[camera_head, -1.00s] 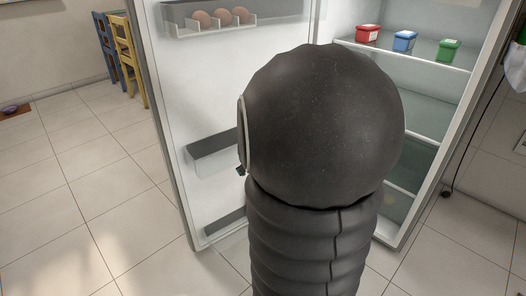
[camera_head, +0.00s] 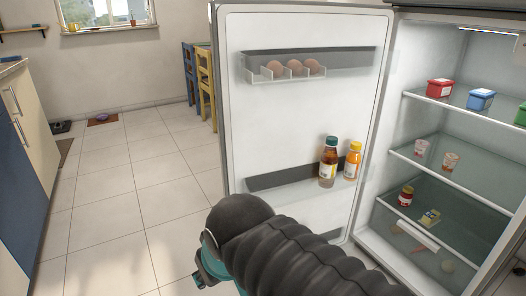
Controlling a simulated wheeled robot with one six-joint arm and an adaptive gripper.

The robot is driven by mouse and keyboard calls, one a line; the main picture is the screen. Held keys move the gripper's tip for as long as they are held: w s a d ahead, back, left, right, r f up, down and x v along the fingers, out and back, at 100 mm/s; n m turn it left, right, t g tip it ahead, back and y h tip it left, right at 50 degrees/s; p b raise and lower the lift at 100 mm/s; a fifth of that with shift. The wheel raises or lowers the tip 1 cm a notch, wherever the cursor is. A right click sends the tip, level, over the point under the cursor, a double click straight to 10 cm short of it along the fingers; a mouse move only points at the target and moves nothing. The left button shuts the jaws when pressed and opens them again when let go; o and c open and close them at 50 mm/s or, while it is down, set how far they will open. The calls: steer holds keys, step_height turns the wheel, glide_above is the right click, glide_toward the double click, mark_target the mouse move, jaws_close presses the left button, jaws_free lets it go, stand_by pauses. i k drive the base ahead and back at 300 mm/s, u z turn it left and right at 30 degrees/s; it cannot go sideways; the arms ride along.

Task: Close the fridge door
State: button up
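The fridge door (camera_head: 300,115) stands wide open, its white inner side facing me, left of the fridge body. Its upper shelf (camera_head: 345,58) carries eggs (camera_head: 295,68) in a holder; its lower shelf holds a brown bottle (camera_head: 328,162) and an orange bottle (camera_head: 352,161). The fridge interior (camera_head: 470,130) is lit and exposed on the right. My dark, ribbed arm crosses the bottom middle, in front of the door's lower part. Only a teal piece at its end shows at the lower left of the arm; the gripper's fingers are hidden or out of frame.
Inside the fridge, shelves carry a red tub (camera_head: 440,88), a blue tub (camera_head: 481,99), small cups and a jar (camera_head: 405,195). Blue and yellow chairs (camera_head: 206,80) stand behind the door. A blue cabinet (camera_head: 25,170) edges the left. The tiled floor (camera_head: 125,190) between is clear.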

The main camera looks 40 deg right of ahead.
mark_target(272, 133)
steer(key=u, duration=0.4)
steer(key=i, duration=3.1)
steer(key=z, duration=4.15)
